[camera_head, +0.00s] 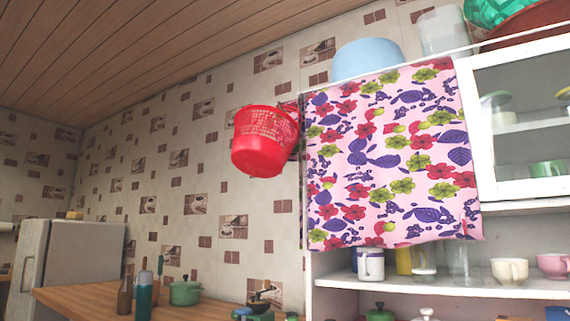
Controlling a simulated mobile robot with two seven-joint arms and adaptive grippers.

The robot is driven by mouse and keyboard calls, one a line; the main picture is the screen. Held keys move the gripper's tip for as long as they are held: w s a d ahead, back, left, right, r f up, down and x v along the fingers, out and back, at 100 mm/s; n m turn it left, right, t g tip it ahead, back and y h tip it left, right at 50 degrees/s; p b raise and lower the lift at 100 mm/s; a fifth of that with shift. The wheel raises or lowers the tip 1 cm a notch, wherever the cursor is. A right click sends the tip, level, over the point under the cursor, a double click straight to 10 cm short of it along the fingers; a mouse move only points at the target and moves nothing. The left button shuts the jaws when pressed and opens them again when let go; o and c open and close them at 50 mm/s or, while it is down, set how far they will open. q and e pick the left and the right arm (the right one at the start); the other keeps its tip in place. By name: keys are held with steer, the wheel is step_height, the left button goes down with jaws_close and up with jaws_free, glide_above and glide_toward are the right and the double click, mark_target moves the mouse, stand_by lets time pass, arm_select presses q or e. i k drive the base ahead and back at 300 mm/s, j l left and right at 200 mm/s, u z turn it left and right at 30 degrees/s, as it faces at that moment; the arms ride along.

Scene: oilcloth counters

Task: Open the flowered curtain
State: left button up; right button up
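The flowered curtain (385,160) is pink with red, purple and yellow-green flowers. It hangs from a rail along the top of the white cabinet (390,275) and is drawn flat across the left part of its upper section. What lies behind it is hidden. Its lower edge hangs just above the open shelf. Neither of my grippers shows in the head view.
A red basket (263,142) hangs on the wall beside the curtain's left edge. A glass-fronted section (522,118) stands to the right. A white mug (370,264) and cups stand below the curtain. A wooden counter (80,299) holds bottles and a green pot (185,292).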

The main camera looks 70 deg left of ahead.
mark_target(390, 162)
steer(key=u, duration=1.55)
steer(key=k+l+z, duration=0.15)
steer(key=i+l, duration=0.05)
steer(key=l, duration=0.05)
